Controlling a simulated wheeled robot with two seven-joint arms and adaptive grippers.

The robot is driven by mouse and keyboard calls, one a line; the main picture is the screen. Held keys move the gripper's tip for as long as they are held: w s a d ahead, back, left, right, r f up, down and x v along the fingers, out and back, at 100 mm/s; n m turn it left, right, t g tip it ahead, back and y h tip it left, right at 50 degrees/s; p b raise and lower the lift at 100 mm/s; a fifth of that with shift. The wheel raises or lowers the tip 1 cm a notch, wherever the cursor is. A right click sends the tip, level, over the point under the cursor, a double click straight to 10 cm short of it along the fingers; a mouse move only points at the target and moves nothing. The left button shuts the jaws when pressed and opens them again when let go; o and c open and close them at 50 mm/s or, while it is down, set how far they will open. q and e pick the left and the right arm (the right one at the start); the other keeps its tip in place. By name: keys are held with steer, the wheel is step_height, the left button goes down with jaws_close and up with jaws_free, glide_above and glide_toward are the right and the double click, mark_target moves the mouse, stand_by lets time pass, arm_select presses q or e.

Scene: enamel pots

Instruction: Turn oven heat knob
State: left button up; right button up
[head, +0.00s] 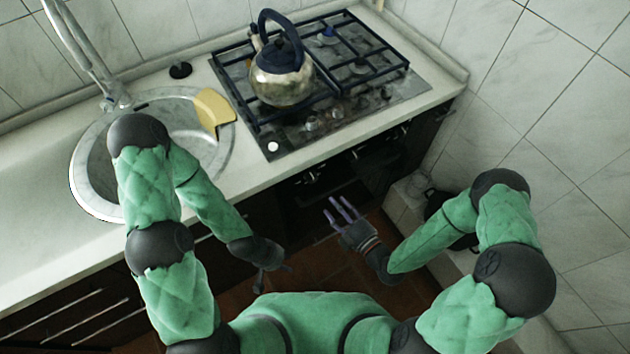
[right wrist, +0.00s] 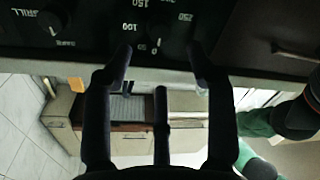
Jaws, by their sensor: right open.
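The oven front (head: 345,180) is dark and sits below the hob, with small knobs (head: 312,176) along its upper edge. In the right wrist view, the heat knob (right wrist: 160,20) is a dark dial at the top with numbers such as 100 and 250 around it. My right gripper (head: 342,207) is open and empty, pointing at the oven front. In the right wrist view its fingertips (right wrist: 163,52) are spread to either side below the heat knob; contact cannot be told. My left gripper (head: 277,273) hangs low before the cabinets, small and dark, its opening unclear.
Another knob (right wrist: 48,20), marked for the grill, is left of the heat knob in the right wrist view. A kettle (head: 281,80) stands on the hob (head: 400,88). A tiled wall bounds the right.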

mark_target(314, 181)
steer(key=x, duration=0.3)
steer(key=b+x, duration=0.1)
steer(key=x, duration=0.3)
steer(key=r+x, duration=0.1)
steer(key=x, duration=0.2)
steer(key=shift+w+a+b, duration=0.2)
steer(key=shift+a+b, duration=0.05)
steer(key=shift+b, duration=0.1)
steer(key=c, duration=1.1)
